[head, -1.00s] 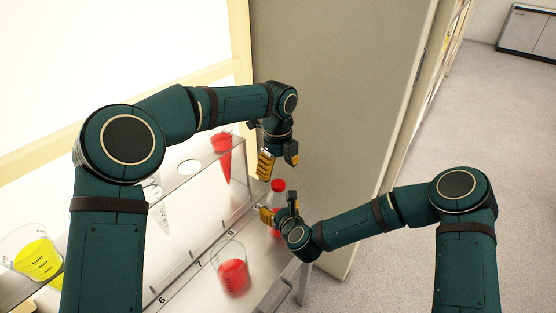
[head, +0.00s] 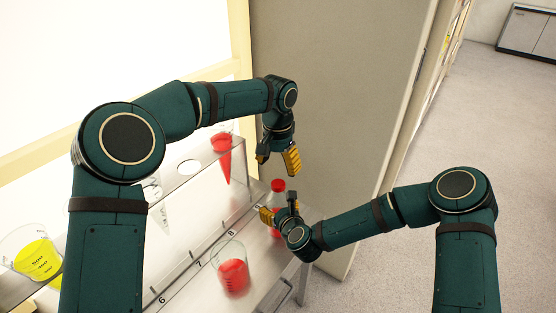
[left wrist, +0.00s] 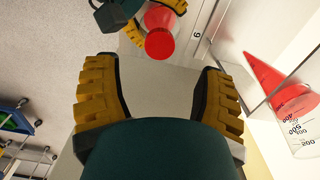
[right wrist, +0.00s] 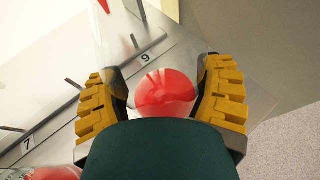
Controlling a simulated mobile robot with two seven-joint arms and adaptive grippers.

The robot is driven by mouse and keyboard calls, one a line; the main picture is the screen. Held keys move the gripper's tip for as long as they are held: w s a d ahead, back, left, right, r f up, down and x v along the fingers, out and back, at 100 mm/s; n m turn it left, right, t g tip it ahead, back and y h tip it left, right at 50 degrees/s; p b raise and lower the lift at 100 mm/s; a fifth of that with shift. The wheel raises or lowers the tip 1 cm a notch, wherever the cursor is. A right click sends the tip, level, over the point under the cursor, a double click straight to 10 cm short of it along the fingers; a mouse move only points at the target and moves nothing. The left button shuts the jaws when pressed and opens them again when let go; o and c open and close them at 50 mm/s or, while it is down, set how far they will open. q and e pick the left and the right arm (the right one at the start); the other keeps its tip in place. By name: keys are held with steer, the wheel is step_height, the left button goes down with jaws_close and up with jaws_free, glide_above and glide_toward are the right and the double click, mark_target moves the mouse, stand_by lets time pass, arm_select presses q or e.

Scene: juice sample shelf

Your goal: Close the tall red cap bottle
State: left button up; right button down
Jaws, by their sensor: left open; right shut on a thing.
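The tall bottle (head: 276,213) with red liquid stands near the shelf's far end, its red cap (head: 278,185) on top. How tight the cap sits cannot be told. My right gripper (head: 279,206) is shut around the bottle's body, below the cap; the body shows between its fingers in the right wrist view (right wrist: 163,92). My left gripper (head: 279,166) is open and empty, pointing down just above the cap. In the left wrist view the cap (left wrist: 160,43) lies beyond the fingertips, apart from them.
A beaker of red liquid (head: 233,274) stands nearer on the shelf. A red-filled conical vessel (head: 222,157) is in the raised rack behind, left of my left gripper. A yellow-filled beaker (head: 37,259) is far left. A grey panel (head: 325,110) rises behind the bottle.

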mark_target(278, 183)
arm_select(q)
steer(key=n, duration=0.3)
steer(key=shift+r+n, duration=0.15)
steer(key=shift+n, duration=0.25)
steer(key=n, duration=0.5)
steer(key=shift+r, duration=0.15)
steer(key=n, duration=0.3)
steer(key=shift+r+n, duration=0.1)
steer(key=shift+n, duration=0.3)
steer(key=n, duration=0.4)
steer(key=shift+r+n, duration=0.15)
steer(key=shift+n, duration=0.15)
steer(key=shift+f, duration=4.05)
